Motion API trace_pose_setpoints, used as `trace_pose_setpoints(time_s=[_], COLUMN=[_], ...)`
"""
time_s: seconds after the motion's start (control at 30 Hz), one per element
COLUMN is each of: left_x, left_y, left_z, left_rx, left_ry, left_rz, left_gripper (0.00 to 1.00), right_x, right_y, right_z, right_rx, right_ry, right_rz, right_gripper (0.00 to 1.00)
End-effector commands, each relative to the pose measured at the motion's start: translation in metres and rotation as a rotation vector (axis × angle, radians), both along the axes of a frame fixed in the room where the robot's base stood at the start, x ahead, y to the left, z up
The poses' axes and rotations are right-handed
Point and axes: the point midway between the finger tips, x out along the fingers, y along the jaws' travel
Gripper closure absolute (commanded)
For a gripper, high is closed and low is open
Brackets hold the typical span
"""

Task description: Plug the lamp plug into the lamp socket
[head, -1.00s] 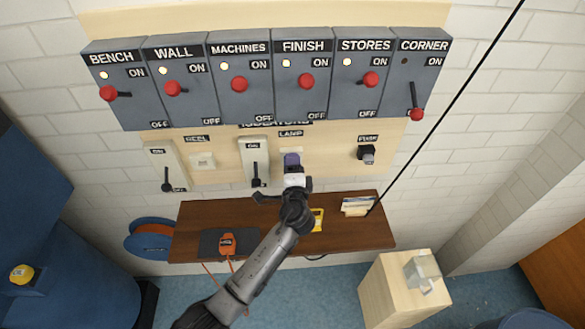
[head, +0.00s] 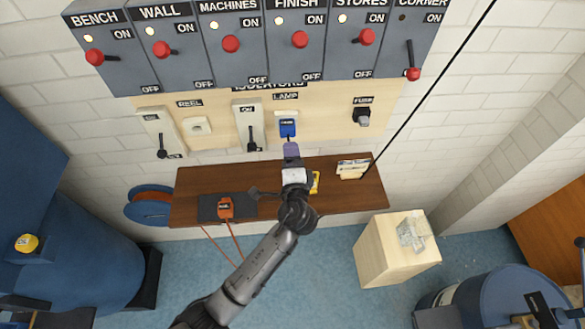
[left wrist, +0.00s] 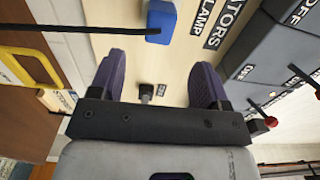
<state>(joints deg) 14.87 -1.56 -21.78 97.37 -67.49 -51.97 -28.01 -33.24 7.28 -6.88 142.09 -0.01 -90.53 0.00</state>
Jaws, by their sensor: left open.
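The blue lamp plug (head: 288,129) sits at the white lamp socket (head: 286,114), under the LAMP label, and looks seated in it. In the left wrist view the blue plug (left wrist: 161,22) is at the top, with a black cord running left from it. My left gripper (head: 291,150) is just below the plug in the head view, apart from it. Its purple fingers (left wrist: 157,82) are spread and empty in the left wrist view. My right gripper is not in view.
A row of switch boxes (head: 231,62) with red knobs is above. The fuse (head: 362,115) is right of the lamp socket, and a lever isolator (head: 249,125) is left. A black line crosses diagonally at right.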

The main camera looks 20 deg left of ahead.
Motion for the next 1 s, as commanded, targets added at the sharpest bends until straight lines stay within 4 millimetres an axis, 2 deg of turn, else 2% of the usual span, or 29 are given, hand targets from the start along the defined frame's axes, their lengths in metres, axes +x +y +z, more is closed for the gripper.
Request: trace_pose_setpoints(time_s=[0.1,0.33,1.0], left_x=[-0.016,-0.033,-0.036], left_y=[-0.008,-0.016,-0.017], left_z=[0.0,0.0,0.0], left_rx=[-0.001,0.0,0.0], left_ry=[0.0,0.0,0.0], left_rz=[0.0,0.0,0.0], left_gripper=[0.3,0.3,0.3], right_x=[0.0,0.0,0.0], right_y=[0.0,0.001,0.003], right_z=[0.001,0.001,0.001], right_rx=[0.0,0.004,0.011], right_ry=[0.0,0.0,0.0], right_rz=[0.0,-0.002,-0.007], right_gripper=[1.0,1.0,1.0])
